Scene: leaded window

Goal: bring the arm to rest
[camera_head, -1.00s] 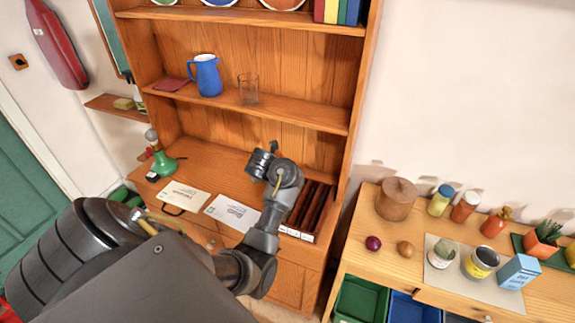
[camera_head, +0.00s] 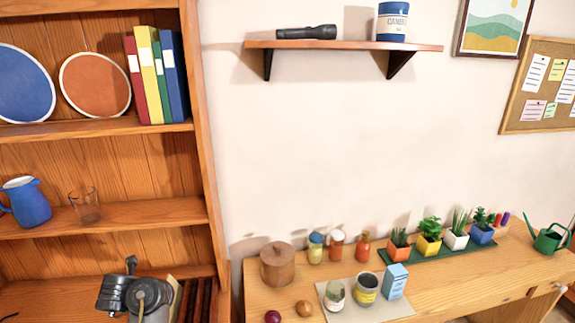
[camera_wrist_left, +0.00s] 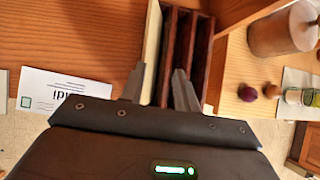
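My left arm (camera_head: 145,296) shows at the bottom left of the head view, in front of the cabinet's desk level; its fingertips are hidden there. In the left wrist view my left gripper (camera_wrist_left: 158,82) is open, its two fingers apart. The fingers overlap the view of a dark slotted rack (camera_wrist_left: 203,60); I cannot tell if they touch it. No held object shows. The rack (camera_head: 196,300) shows partly in the head view. My right gripper is not in view.
A white printed card (camera_wrist_left: 65,95) lies left of the gripper. The wooden cabinet (camera_head: 208,180) holds a blue jug (camera_head: 27,202) and a glass (camera_head: 86,206). A side table (camera_head: 450,292) with a wooden pot (camera_head: 278,264), jars and several plants stands right. A wall shelf (camera_head: 345,45) hangs above.

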